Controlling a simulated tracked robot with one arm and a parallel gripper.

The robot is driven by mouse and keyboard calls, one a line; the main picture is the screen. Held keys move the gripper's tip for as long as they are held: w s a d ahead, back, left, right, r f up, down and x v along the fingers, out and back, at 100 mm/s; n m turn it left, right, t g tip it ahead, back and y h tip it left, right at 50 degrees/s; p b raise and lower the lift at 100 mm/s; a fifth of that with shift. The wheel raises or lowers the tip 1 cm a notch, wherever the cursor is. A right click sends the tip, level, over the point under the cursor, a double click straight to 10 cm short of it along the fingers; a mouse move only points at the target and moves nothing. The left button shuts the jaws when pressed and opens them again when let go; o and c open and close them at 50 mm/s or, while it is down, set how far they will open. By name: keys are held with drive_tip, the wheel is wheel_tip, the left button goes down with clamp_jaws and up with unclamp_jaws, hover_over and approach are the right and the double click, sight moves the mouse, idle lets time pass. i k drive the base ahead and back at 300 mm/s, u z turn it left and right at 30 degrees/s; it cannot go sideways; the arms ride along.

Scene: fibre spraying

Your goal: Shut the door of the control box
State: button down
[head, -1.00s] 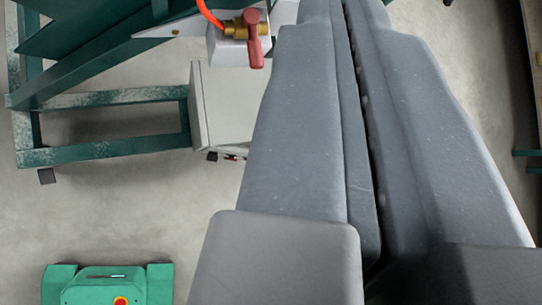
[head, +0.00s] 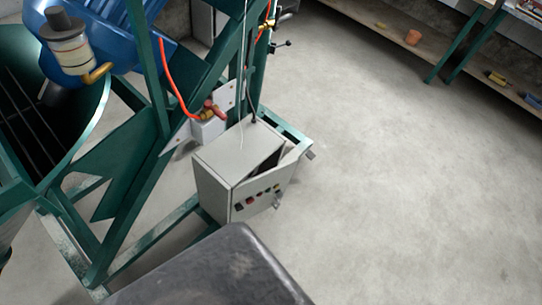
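The control box (head: 228,163) is a pale grey metal cabinet in the middle of the head view, beside the green frame. A dark wedge-shaped gap shows between the door and the box body on the top right side. A dark grey rounded part of my arm fills the bottom of the view, just below the box in the picture. I do not see my gripper's fingertips, so nothing shows of what they hold.
The green steel frame (head: 150,150) stands left of and behind the box, with a red hose (head: 175,85) and valve. A blue drum (head: 95,40) is at upper left. A wooden shelf (head: 375,25) runs along the far wall. The concrete floor to the right is clear.

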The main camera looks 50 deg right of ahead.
sight(281, 175)
drive_tip(key=u, duration=0.05)
drive_tip(key=k, duration=0.45)
drive_tip(key=z, duration=0.45)
drive_tip(key=i, duration=1)
drive_tip(key=z, duration=0.45)
